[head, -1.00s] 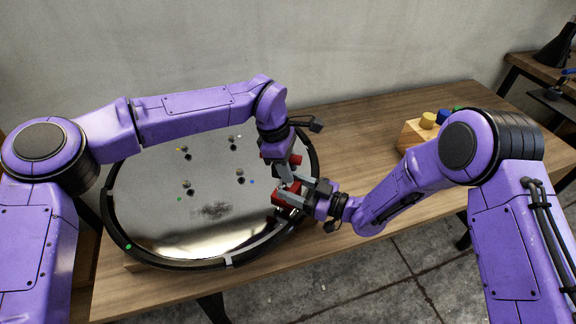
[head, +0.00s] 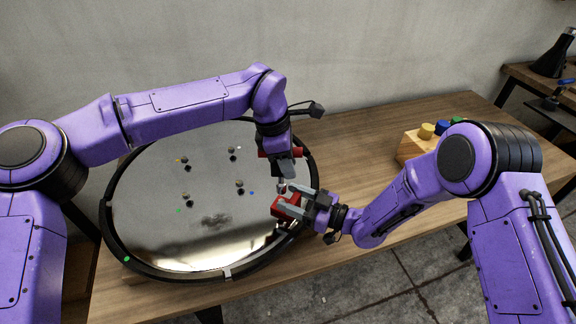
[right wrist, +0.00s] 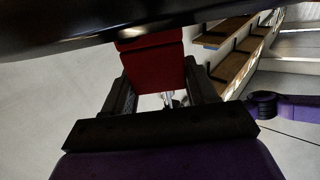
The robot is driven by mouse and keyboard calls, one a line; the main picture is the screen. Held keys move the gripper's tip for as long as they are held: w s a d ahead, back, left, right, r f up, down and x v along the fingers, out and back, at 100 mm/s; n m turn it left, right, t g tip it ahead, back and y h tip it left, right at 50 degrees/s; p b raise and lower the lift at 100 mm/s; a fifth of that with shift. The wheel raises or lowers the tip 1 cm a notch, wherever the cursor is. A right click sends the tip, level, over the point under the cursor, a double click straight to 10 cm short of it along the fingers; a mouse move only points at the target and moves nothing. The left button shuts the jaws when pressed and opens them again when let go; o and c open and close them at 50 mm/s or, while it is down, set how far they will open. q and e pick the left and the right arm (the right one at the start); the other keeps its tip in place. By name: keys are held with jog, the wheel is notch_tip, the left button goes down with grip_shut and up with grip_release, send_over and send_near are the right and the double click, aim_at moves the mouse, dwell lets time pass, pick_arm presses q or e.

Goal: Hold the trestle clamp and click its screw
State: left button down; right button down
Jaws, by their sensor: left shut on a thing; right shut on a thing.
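The red trestle clamp (head: 287,207) is at the right rim of a large round mirror (head: 150,222) with a black frame. My right gripper (head: 298,203) is shut on the clamp from the right. In the right wrist view the red clamp body (right wrist: 154,68) sits between the two dark fingers, with a small shiny metal part below it. My left gripper (head: 283,176) points down just above the clamp and is shut on a red-handled tool (head: 297,152). Red ends stick out on both sides of it. A small metal tip reaches down towards the clamp; whether it touches the screw cannot be told.
The mirror lies on a wooden table (head: 355,150) and bears several small dark fittings with coloured dots. A wooden block (head: 412,148) with coloured knobs stands at the back right.

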jog(key=shift+c, duration=1.2)
grip_release()
jog(key=v, duration=1.2)
